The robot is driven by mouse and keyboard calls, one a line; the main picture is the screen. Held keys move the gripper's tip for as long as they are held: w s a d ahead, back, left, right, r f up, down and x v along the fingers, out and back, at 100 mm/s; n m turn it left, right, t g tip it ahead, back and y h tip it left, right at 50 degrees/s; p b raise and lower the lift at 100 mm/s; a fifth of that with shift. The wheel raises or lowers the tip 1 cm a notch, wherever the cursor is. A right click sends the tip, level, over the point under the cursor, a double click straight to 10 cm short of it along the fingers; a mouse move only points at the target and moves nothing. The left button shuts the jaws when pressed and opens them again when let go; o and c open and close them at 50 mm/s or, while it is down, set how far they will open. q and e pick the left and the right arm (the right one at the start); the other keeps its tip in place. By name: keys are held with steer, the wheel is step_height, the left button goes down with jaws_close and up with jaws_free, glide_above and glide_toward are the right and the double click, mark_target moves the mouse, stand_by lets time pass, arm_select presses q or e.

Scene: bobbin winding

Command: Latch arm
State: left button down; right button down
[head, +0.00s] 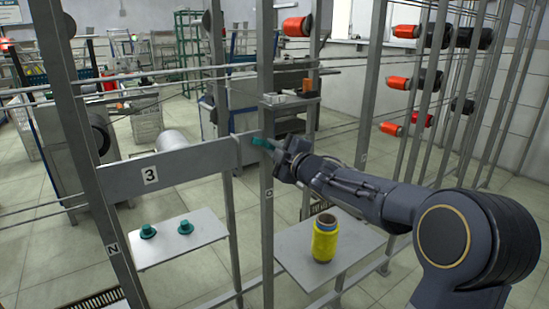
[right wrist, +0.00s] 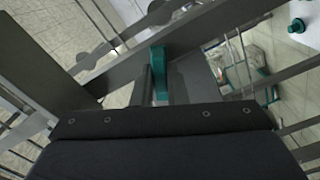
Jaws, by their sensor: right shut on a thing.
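My right gripper (head: 272,146) reaches in from the right to the grey metal frame. It is shut on a small teal piece (head: 258,142), which looks like the handle of the arm. The teal piece also shows in the right wrist view (right wrist: 160,72), upright between the fingers, beside grey metal bars. The gripper hides part of the piece, and I cannot tell whether the arm is latched. My left gripper is not in view.
A grey crossbar (head: 180,168) marked 3 spans the posts left of my gripper. A white shelf (head: 205,225) holds two teal caps (head: 148,231). Another shelf (head: 290,240) holds a yellow bobbin (head: 324,240). Orange and black bobbins (head: 396,82) hang on the right rack.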

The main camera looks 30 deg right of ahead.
steer(key=shift+f+n+b, duration=0.2)
steer(key=shift+n+b, duration=0.55)
steer(key=shift+n, duration=0.45)
steer(key=shift+f+n+b, duration=0.15)
steer(key=shift+n+b, duration=0.55)
steer(key=shift+n, duration=0.8)
steer(key=c, duration=1.4)
jaws_free()
steer(key=shift+c, duration=0.2)
steer(key=s, duration=0.7)
steer(key=shift+s+d, duration=0.25)
steer(key=shift+s, duration=0.15)
